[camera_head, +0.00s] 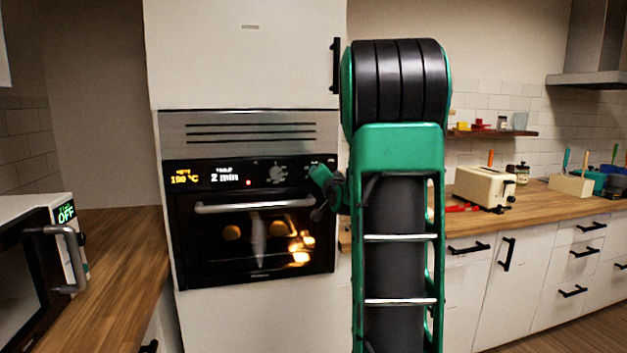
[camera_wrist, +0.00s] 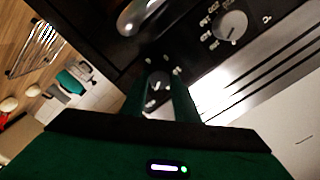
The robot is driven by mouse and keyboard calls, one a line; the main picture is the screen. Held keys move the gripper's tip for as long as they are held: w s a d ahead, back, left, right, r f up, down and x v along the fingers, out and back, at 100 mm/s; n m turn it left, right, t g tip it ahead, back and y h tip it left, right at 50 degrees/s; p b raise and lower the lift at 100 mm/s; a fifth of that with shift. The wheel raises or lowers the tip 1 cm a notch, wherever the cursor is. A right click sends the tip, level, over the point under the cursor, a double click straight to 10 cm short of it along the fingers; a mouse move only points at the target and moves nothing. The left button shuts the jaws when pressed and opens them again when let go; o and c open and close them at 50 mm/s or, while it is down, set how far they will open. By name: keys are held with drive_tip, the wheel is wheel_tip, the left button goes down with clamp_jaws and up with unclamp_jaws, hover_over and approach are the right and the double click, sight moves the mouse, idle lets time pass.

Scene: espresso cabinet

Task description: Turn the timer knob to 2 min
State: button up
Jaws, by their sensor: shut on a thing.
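The built-in oven (camera_head: 250,240) has a black control panel whose display (camera_head: 224,177) reads "2 min", with 190 °C at its left. My gripper (camera_head: 322,186) reaches the right end of the panel and hides the timer knob there. In the wrist view, my gripper (camera_wrist: 163,92) has its two fingers closed around the small timer knob (camera_wrist: 157,83), with white marks around it. The knob's pointer is too small to read. A larger knob (camera_wrist: 231,26) with printed settings sits apart from the fingers; it also shows in the head view (camera_head: 277,173).
The oven door handle (camera_head: 254,205) runs just below the panel. A microwave (camera_head: 40,260) showing OFF stands on the left counter. A cream toaster (camera_head: 484,187) stands on the right counter. My arm covers the middle right of the head view.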

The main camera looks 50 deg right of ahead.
drive_tip(key=o, duration=1.1)
drive_tip(key=shift+w+a, duration=0.3)
drive_tip(key=shift+w, duration=0.05)
drive_tip(key=shift+c, duration=0.2)
drive_tip(key=shift+s+d, duration=0.15)
drive_tip(key=shift+s, duration=0.05)
drive_tip(key=v, duration=1)
drive_tip(key=shift+s+a, duration=0.25)
drive_tip(key=s+a+f+n+g+y, duration=0.3)
drive_tip(key=s+a+f+g, duration=0.1)
drive_tip(key=a+f, duration=0.35)
drive_tip(key=s+a+f+n+g+y, duration=0.35)
drive_tip(key=a+f, duration=0.25)
drive_tip(key=f, duration=0.3)
drive_tip(key=s+a+f+n+g+y, duration=0.1)
drive_tip(key=s+a+g, duration=0.3)
drive_tip(key=s, duration=0.5)
drive_tip(key=s+a+f+n+g+y, duration=0.2)
drive_tip(key=s+a+f+g, duration=0.2)
drive_tip(key=s+a, duration=0.3)
drive_tip(key=s, duration=0.3)
drive_tip(key=shift+s, duration=0.15)
